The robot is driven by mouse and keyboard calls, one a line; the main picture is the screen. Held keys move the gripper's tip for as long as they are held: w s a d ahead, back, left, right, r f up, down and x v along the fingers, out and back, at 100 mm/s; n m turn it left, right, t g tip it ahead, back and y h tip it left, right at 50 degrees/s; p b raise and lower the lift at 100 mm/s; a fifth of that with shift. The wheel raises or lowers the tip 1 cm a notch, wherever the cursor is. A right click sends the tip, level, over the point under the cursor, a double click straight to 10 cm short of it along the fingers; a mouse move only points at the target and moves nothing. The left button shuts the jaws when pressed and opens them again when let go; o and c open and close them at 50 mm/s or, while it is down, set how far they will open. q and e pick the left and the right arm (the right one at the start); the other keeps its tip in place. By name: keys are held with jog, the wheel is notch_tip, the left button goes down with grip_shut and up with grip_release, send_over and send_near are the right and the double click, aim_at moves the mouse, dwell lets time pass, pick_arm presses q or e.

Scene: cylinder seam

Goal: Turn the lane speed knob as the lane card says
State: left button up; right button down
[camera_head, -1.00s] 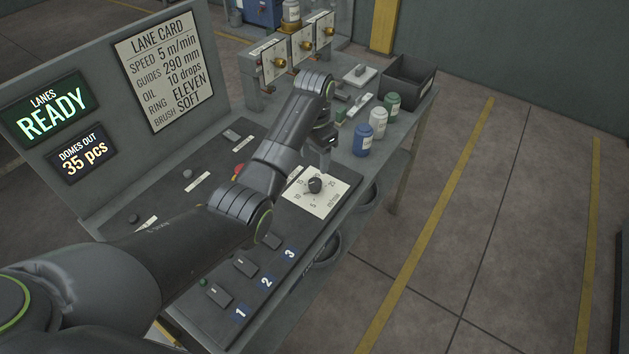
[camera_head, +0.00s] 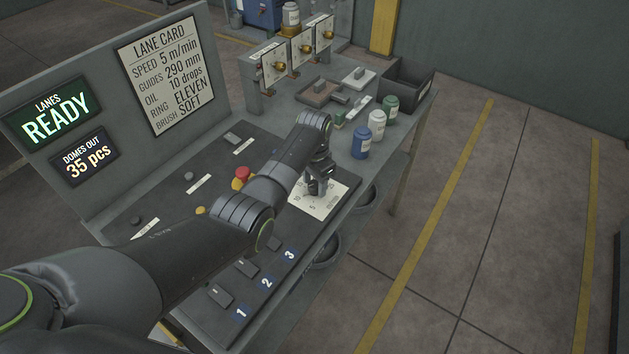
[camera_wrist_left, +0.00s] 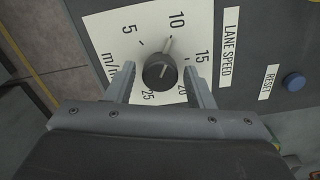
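The lane card (camera_head: 168,72) reads speed 5 m/min. The white dial plate (camera_head: 334,202) lies on the console, and it also shows in the left wrist view (camera_wrist_left: 105,32). The black lane speed knob (camera_wrist_left: 158,72) stands on it, with its pointer at the 10 mark. In the head view the gripper mostly hides the knob. My left gripper (camera_head: 318,192) is low over the dial. In the left wrist view its fingers (camera_wrist_left: 160,82) are open on either side of the knob, with gaps visible. My right gripper is not in view.
A blue reset button (camera_wrist_left: 293,81) sits beside the dial. A red button (camera_head: 241,173) is left of my forearm. Numbered black switches (camera_head: 221,296) line the console front. Blue (camera_head: 361,142), white and green bottles and a dark bin (camera_head: 408,80) stand beyond.

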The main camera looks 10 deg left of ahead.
pick_arm(q)
jog(key=c, duration=0.8)
jog(key=shift+r, duration=0.1)
jog(key=shift+n+p, duration=0.65)
jog(key=shift+n, duration=0.45)
jog(key=n+p, duration=0.1)
jog(key=n, duration=0.1)
jog(key=shift+r+n, duration=0.1)
jog(key=shift+n, duration=0.2)
jog(key=n+p, duration=0.1)
jog(key=n, duration=0.3)
jog(key=shift+w, duration=0.1)
jog(key=shift+n+p, duration=0.35)
jog(key=shift+n, duration=1.35)
